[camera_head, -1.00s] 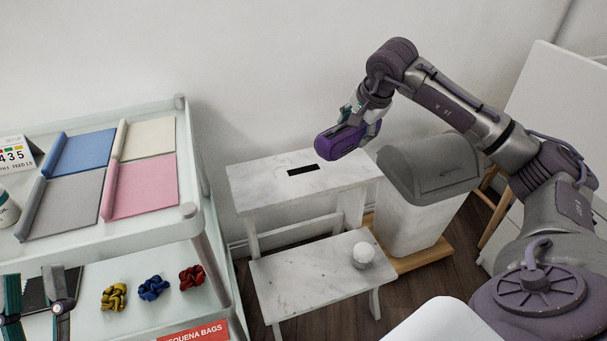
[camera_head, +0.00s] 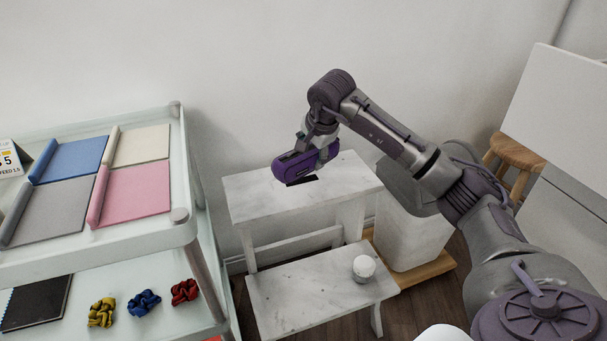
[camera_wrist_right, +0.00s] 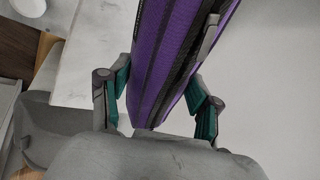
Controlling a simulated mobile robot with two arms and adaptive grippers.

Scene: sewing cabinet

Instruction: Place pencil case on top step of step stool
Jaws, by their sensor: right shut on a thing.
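The purple pencil case (camera_head: 318,162) with dark bands is held in my right gripper (camera_head: 303,150), over the top step (camera_head: 250,196) of the white step stool. In the head view it overlaps the step's dark slot; I cannot tell whether it touches the step. In the right wrist view the pencil case (camera_wrist_right: 180,50) sits between the two green-padded fingers of the right gripper (camera_wrist_right: 160,100). The stool's lower step (camera_head: 300,300) is in front and below. My left gripper is not in view.
A small white round object (camera_head: 363,268) sits on the lower step. A grey-lidded bin (camera_head: 405,230) stands right of the stool. A shelf unit (camera_head: 150,235) on the left holds coloured fabric pieces and scrunchies. A wooden stool (camera_head: 515,158) stands at the far right.

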